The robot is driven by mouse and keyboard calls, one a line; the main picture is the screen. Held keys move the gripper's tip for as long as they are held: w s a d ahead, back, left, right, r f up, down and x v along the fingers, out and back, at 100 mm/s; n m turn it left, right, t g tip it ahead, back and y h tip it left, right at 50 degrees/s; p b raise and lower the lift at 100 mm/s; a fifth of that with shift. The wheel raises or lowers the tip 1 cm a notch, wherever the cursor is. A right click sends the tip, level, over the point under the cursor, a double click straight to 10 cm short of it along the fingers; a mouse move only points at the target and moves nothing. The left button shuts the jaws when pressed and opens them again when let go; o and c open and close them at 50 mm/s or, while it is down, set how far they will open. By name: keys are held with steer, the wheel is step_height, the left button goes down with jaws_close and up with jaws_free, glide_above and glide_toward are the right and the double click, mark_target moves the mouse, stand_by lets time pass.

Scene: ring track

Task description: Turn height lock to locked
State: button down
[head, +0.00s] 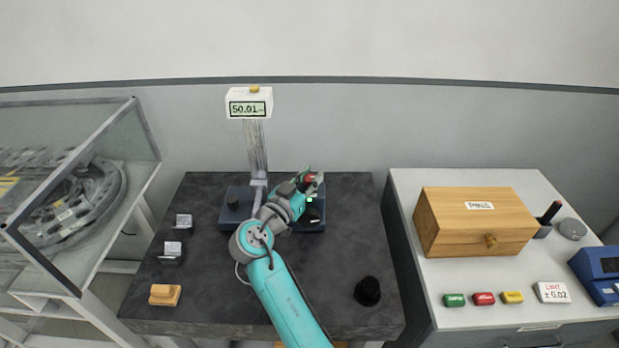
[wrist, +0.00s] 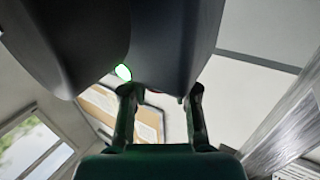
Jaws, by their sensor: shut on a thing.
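A height gauge stands at the back of the dark table, with a pale column (head: 256,148), a dark blue base (head: 235,212) and a display (head: 249,108) that reads about 50.01. My gripper (head: 308,186) is at the right part of the gauge, over its base. It is shut on a small red-topped part (head: 309,179), which looks like the height lock. The gripper largely hides that part, so its turned position cannot be told.
Two small dark blocks with labels (head: 172,250) and a wooden block (head: 165,294) lie at the table's left. A black knob-like object (head: 367,291) stands front right. A wooden box (head: 474,222) is on the white cabinet. A glass case (head: 75,190) stands left.

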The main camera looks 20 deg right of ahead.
steer(key=shift+f, duration=0.1)
steer(key=c, duration=0.9)
jaws_free()
steer(key=shift+o, duration=0.2)
steer(key=v, duration=0.7)
steer(key=shift+s+a, duration=0.15)
steer(key=shift+s, duration=0.05)
